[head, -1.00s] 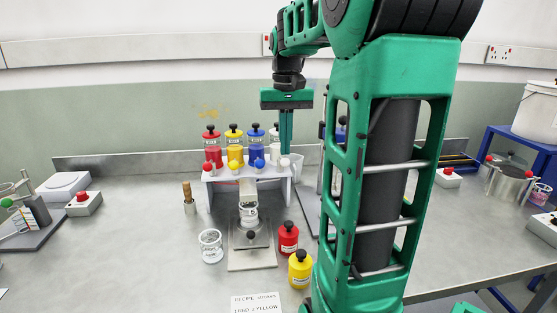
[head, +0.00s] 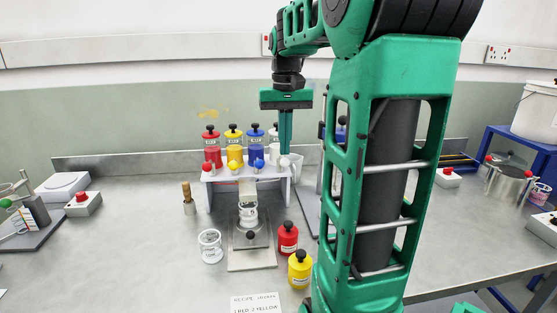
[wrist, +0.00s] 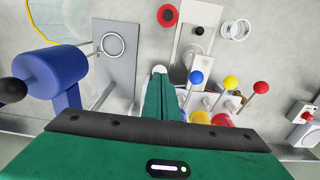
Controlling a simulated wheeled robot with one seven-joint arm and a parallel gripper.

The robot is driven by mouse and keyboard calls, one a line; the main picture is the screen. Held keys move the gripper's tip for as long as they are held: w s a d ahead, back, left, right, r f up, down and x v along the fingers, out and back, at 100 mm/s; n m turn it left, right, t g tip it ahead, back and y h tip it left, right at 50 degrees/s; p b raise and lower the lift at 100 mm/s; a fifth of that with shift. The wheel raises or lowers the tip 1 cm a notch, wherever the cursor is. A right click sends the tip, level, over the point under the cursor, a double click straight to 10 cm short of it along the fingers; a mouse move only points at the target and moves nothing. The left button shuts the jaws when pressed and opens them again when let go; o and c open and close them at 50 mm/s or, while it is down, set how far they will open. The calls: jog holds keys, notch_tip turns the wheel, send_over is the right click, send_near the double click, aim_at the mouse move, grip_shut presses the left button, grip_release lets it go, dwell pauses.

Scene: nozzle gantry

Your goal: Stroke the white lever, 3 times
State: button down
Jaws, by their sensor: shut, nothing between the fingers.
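The white lever's ball knob (wrist: 158,70) shows just past my fingertips in the wrist view. In the head view the white knob (head: 284,162) is right below the fingertips, on the right end of the white gantry. My gripper (head: 285,150) points down with its green fingers shut and empty. The fingers (wrist: 167,82) lie close over the white knob; I cannot tell whether they touch it. The lever's stem is largely hidden. The blue (head: 259,163), yellow (head: 233,165) and red (head: 207,167) knobs stand in a row to its left.
Red (head: 211,148), yellow (head: 234,148), blue (head: 255,148) and partly hidden white bottles stand above the gantry (head: 246,175). A glass jar (head: 210,245) and loose red (head: 288,237) and yellow (head: 300,268) bottles stand in front.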

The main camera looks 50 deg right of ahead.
aim_at(284, 161)
jog(key=shift+f, duration=0.15)
jog(key=shift+f, duration=2.6)
jog(key=shift+r, duration=2.75)
jog(key=shift+f, duration=0.1)
jog(key=shift+f, duration=2.65)
jog(key=shift+r, duration=2.8)
